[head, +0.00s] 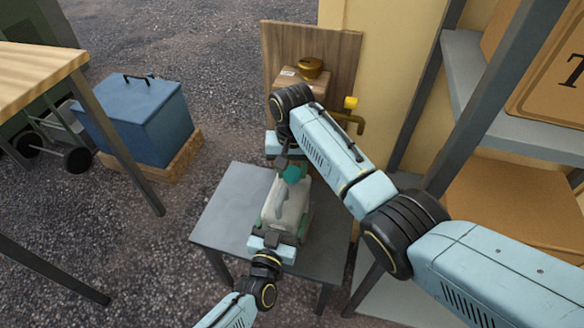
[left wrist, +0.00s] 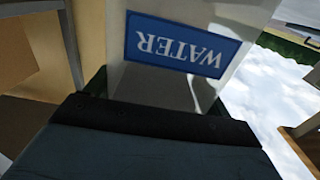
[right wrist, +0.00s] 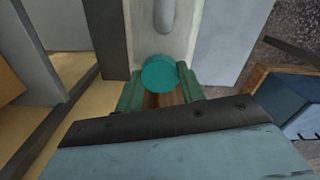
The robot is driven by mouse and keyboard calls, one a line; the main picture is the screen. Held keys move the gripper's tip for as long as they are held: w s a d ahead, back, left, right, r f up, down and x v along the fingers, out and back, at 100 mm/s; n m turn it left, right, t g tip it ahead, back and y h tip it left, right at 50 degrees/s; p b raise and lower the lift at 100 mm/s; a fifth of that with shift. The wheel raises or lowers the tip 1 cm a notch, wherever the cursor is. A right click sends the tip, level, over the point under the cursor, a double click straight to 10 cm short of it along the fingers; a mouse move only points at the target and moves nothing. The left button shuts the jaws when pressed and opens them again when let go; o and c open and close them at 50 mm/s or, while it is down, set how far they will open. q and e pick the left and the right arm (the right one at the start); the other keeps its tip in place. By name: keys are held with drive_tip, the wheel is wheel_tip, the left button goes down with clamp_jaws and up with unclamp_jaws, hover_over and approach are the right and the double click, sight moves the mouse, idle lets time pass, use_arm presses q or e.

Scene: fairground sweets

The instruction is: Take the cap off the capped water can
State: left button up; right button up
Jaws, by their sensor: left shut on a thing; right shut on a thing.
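The water can (head: 283,208) is a pale box-shaped can on the small grey table (head: 222,205). Its blue WATER label (left wrist: 180,45) shows upside down in the left wrist view. A round teal cap (head: 291,174) is at the can's far end; it also shows in the right wrist view (right wrist: 159,74). My left gripper (head: 276,232) is shut on the can from the near side. My right gripper (head: 289,167) is shut on the cap, its green fingers (right wrist: 131,90) on both sides. I cannot tell whether the cap is still seated.
Metal shelving (head: 468,60) with boxes is at the right. A blue cooler (head: 140,112) and a wooden table (head: 40,62) are at the left.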

drive_tip(key=o, duration=1.1)
drive_tip(key=shift+r, duration=2.25)
drive_tip(key=shift+c, duration=0.4)
wheel_tip(320, 180, up, 2)
drive_tip(key=shift+r+m, duration=0.15)
drive_tip(key=shift+m, duration=0.75)
drive_tip(key=shift+r+m, duration=0.4)
drive_tip(key=shift+m, duration=0.2)
wheel_tip(320, 180, down, 8)
drive_tip(key=shift+r, duration=0.2)
